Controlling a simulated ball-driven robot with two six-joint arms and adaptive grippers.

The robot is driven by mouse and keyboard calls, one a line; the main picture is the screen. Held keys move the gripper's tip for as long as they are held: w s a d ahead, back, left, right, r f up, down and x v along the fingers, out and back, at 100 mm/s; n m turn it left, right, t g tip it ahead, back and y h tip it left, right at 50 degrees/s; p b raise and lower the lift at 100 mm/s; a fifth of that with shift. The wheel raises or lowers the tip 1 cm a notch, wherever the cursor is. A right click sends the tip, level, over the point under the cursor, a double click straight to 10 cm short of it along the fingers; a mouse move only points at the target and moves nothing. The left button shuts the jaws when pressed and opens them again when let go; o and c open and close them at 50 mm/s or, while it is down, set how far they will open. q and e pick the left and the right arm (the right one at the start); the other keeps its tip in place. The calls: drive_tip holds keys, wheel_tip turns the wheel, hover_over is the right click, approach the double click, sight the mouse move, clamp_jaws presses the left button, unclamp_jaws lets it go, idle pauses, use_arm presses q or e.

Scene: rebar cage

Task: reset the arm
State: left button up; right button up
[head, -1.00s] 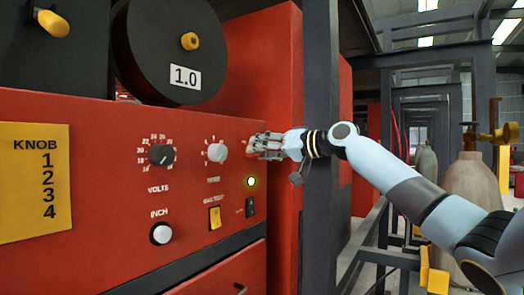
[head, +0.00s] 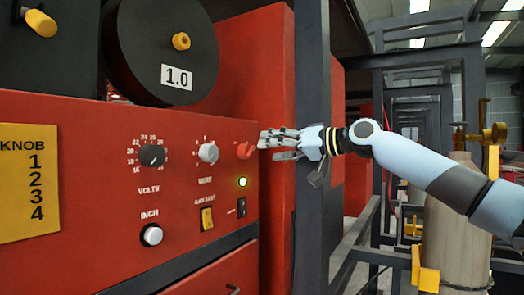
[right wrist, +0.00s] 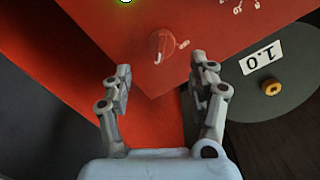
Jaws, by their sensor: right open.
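My right gripper (head: 272,143) is in front of the right end of the red panel, its fingers pointing left. A red knob (head: 246,150) on the panel is just left of its fingertips, and a small gap shows between them. In the right wrist view the two fingers (right wrist: 160,82) are spread apart with nothing between them. The red knob (right wrist: 162,46) is beyond the fingertips there. My left gripper is in neither view.
The red panel (head: 90,250) carries a volts knob (head: 152,155), a wire knob (head: 208,153), an inch knob (head: 151,235), a yellow switch (head: 207,218) and a lit lamp (head: 242,182). A dark post (head: 312,230) stands behind my right gripper. A black spool (head: 160,45) is above.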

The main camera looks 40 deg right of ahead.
drive_tip(key=shift+s+d, duration=0.15)
drive_tip(key=shift+s, duration=0.5)
